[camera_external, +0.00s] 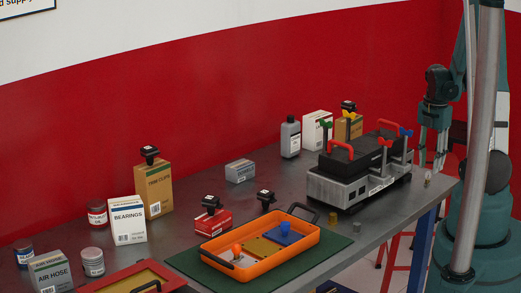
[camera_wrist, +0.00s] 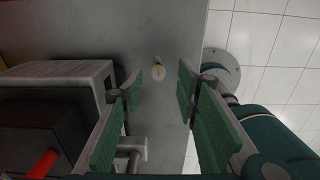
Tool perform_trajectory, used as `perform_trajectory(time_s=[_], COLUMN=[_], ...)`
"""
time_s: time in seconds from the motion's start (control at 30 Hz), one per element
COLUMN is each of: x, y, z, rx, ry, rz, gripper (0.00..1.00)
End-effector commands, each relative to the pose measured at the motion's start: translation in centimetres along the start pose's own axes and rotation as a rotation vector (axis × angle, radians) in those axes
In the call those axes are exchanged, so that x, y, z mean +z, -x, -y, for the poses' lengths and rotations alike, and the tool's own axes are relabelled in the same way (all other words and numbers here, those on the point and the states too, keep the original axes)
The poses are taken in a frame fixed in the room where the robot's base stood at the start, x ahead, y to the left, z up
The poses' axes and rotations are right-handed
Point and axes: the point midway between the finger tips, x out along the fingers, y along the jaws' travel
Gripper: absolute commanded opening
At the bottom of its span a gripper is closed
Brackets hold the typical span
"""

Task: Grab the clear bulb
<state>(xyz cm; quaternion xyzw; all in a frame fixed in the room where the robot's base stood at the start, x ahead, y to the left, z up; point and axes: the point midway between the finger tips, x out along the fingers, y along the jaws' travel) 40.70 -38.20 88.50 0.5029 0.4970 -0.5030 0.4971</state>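The clear bulb (camera_wrist: 158,71) is small, with a yellowish centre, on the grey tabletop. In the wrist view it shows between and just beyond my two green-padded fingertips. A small pale object near the table's right corner in the external view looks like the same bulb (camera_external: 428,179). My gripper (camera_wrist: 160,92) is open and empty, with a wide gap between its fingers. In the external view my gripper (camera_external: 432,164) points down above the table's right end, over the bulb. The exact height above the bulb is hard to tell.
The grey engine trainer (camera_external: 348,186) with red handles stands close to the left of my gripper. The table edge (camera_wrist: 198,50) is close on the right in the wrist view. An orange tray (camera_external: 262,265) sits on a green mat (camera_external: 335,243) farther along.

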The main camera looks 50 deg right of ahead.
Motion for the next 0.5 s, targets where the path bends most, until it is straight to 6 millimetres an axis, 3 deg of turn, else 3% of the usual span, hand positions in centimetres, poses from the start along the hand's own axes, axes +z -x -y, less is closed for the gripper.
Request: perform_trajectory(time_s=[0.27,0.5], x=[0.0,-0.1], y=[-0.7,-2.8], z=[-0.1,-0.3], rx=[0.000,0.000], ry=[0.000,0.000], rz=[0.000,0.000], gripper=[0.32,0.32])
